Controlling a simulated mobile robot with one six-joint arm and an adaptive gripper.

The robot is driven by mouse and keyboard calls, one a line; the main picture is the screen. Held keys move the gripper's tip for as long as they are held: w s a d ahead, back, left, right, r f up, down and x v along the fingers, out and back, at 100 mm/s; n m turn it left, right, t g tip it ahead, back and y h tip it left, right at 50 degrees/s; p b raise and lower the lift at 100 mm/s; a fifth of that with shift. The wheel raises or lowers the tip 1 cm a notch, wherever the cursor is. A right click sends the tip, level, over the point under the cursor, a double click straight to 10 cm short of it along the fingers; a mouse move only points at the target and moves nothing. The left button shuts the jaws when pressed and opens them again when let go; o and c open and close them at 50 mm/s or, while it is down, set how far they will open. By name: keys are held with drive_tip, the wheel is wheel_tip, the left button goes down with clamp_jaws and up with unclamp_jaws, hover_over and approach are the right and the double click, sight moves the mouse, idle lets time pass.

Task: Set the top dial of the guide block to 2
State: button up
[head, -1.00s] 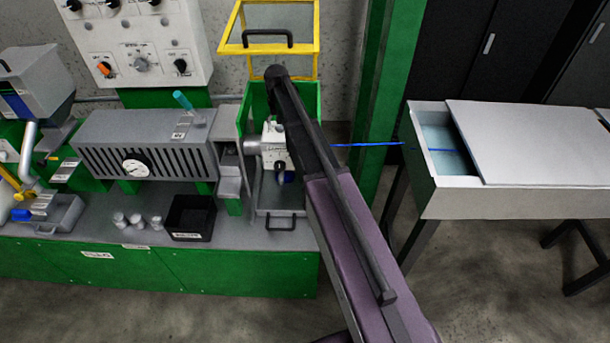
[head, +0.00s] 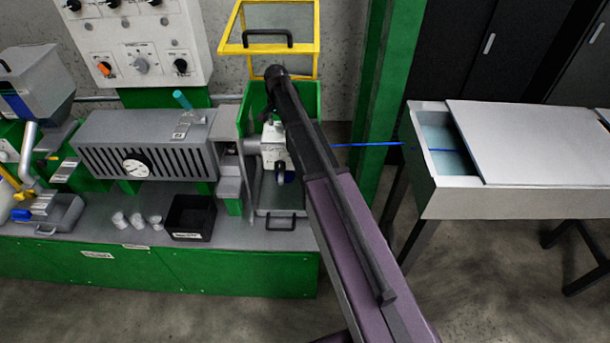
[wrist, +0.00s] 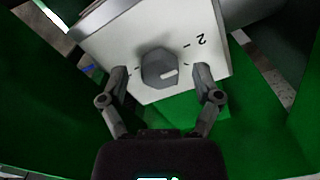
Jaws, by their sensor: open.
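The guide block shows in the wrist view as a white face (wrist: 118,40), tilted in the picture, with a dark grey top dial (wrist: 158,68). A white pointer mark on the dial faces right. A printed "2" (wrist: 201,40) with a tick beside it lies up and right of the dial. My gripper (wrist: 160,78) is open, with one finger on each side of the dial; I cannot tell whether either touches it. In the head view the guide block (head: 272,152) stands inside the green enclosure, partly hidden by my arm.
The yellow-framed cover (head: 233,47) is raised above the green enclosure (head: 311,92). A blue cable (head: 362,145) runs right to a grey trough (head: 500,203). A black bin (head: 190,216) and white cups (head: 137,221) stand left. Green walls (wrist: 50,110) surround my gripper.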

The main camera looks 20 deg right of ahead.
sight(280, 125)
drive_tip(key=m, duration=0.4)
wheel_tip(280, 125, up, 8)
drive_tip(key=p, duration=0.8)
drive_tip(key=s+f+n+b, duration=0.2)
drive_tip(key=s+n, duration=1)
drive_tip(key=s, duration=1.7)
drive_tip(key=shift+s+f+n, duration=0.15)
drive_tip(key=shift+s+n, duration=0.15)
drive_tip(key=shift+s, duration=0.05)
drive_tip(key=shift+a, duration=0.1)
